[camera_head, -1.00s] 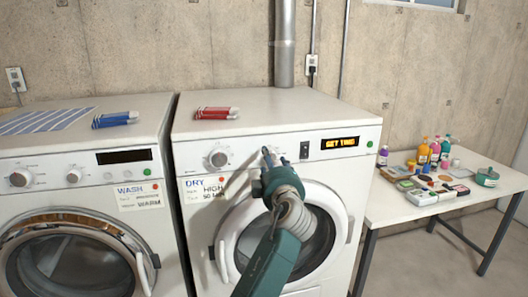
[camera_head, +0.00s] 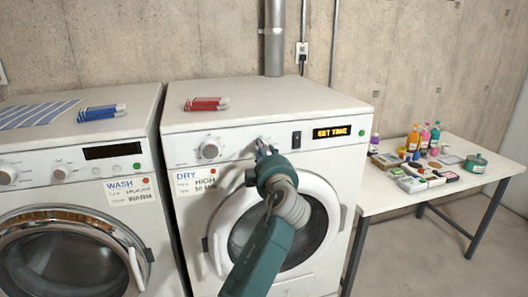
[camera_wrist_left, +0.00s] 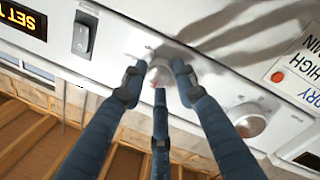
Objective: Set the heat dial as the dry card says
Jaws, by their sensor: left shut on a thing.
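The dry card (camera_head: 195,182) on the right machine's front reads DRY, HIGH and what looks like 50 MIN. Its edge also shows in the left wrist view (camera_wrist_left: 300,72). My left gripper (camera_head: 264,149) is at the right-hand dial of the dryer panel. The left-hand dial (camera_head: 209,150) is free and also shows in the wrist view (camera_wrist_left: 249,121). Dial labels are too small to read. My right gripper is out of view.
An amber display (camera_head: 332,132) reads SET TIME, beside a dark rocker switch (camera_head: 297,140). Red-and-white things (camera_head: 206,104) lie on the dryer (camera_head: 275,103). The washer (camera_head: 130,110) stands left, with its own card (camera_head: 129,190). A table (camera_head: 385,199) with bottles and boxes stands right.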

